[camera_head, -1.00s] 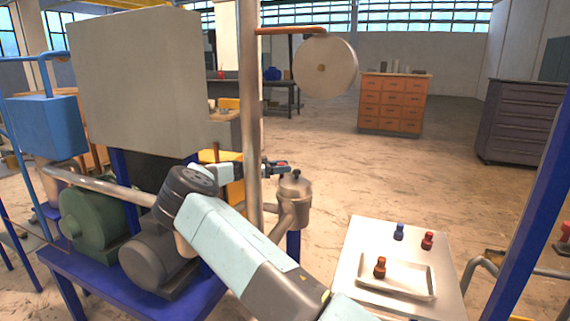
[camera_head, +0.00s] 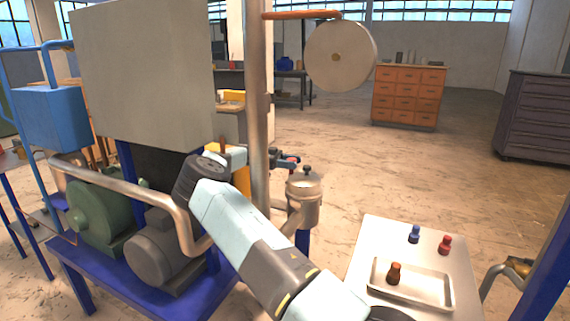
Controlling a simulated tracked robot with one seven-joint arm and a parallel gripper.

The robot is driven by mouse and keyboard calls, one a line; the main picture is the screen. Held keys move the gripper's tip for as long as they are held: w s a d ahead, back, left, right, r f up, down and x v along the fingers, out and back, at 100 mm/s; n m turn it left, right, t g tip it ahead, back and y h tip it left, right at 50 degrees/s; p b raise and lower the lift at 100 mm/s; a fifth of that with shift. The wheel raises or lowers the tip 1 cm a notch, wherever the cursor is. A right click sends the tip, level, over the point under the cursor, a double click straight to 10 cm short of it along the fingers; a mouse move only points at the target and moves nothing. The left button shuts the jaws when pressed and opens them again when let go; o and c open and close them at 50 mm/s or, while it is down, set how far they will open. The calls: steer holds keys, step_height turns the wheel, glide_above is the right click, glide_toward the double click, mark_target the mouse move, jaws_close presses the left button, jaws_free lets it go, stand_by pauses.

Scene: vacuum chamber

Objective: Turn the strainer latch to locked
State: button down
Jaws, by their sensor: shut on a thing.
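The strainer (camera_head: 303,205) is a metal pot with a lid and a black knob on top, on a pipe branch just right of the tall vertical pipe. My gripper (camera_head: 290,160) reaches past that pipe to just behind and above the strainer lid. Its dark fingers are shut on a small red piece, which looks like the latch handle. The fingers and the red piece are tiny here, and the latch's exact angle cannot be told. The vertical pipe hides part of my wrist.
The vertical pipe (camera_head: 257,110) stands close to my wrist. A round disc (camera_head: 340,56) hangs from an orange arm above. A blue frame carries a green pump (camera_head: 95,208) and a grey motor. At the right, a pale table (camera_head: 455,262) holds a tray and small red and blue knobs.

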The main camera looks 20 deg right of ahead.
steer(key=shift+w+a+r, duration=0.15)
steer(key=shift+r, duration=0.15)
steer(key=c, duration=0.9)
jaws_free()
steer(key=shift+o, duration=1.3)
steer(key=shift+f, duration=0.1)
steer(key=shift+f, duration=0.1)
